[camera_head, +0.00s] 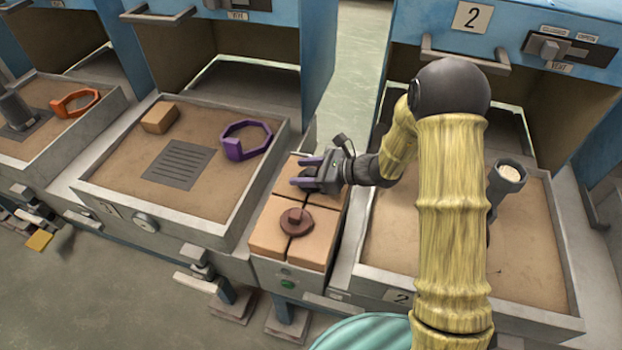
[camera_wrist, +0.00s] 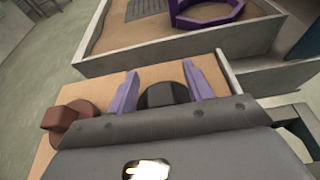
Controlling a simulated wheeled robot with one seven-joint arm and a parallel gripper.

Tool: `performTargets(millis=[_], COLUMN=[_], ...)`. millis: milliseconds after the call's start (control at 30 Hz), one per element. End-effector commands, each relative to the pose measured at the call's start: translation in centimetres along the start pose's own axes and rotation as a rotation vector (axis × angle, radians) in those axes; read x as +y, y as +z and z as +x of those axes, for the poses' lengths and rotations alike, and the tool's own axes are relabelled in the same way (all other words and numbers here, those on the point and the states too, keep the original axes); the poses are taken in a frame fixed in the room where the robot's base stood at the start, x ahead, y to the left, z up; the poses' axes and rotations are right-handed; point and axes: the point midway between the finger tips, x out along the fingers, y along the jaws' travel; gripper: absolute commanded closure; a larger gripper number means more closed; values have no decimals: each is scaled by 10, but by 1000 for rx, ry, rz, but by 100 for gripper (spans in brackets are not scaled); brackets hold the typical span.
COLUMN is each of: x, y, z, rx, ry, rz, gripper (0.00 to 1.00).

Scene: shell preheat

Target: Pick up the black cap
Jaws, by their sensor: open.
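The black cap (camera_wrist: 162,94) lies on the tan top of a narrow block stand (camera_head: 268,238), between the two purple fingers of my gripper (camera_wrist: 160,82). In the wrist view one finger is on each side of it, with a visible gap. Its near part is hidden behind the gripper body. In the head view my gripper (camera_head: 306,171) is low over the far end of the stand, and the cap is hard to tell from the dark gripper. My gripper is open.
A brown round cap with a raised knob (camera_head: 296,222) sits at the near end of the stand. Left of the stand, a tray (camera_head: 205,228) holds a purple clamp ring (camera_head: 235,150), a tan block (camera_head: 159,117) and a grey grate (camera_head: 178,164). Right, another tray (camera_head: 565,262) holds a dark cylinder (camera_head: 507,178).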

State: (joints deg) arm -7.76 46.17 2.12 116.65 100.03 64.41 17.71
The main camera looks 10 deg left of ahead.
Motion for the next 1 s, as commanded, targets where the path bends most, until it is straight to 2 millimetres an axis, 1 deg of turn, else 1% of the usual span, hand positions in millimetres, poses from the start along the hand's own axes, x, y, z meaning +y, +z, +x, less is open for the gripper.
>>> performTargets(millis=[500, 567, 600, 667, 733, 767, 1000], x=[0, 0, 0, 0, 0, 0, 0], y=[0, 0, 0, 0, 0, 0, 1], z=[0, 0, 0, 0, 0, 0, 0], rx=[0, 0, 0, 0, 0, 0, -1], ry=[0, 0, 0, 0, 0, 0, 0], rz=[0, 0, 0, 0, 0, 0, 0], gripper=[49, 61, 69, 80, 94, 97, 97])
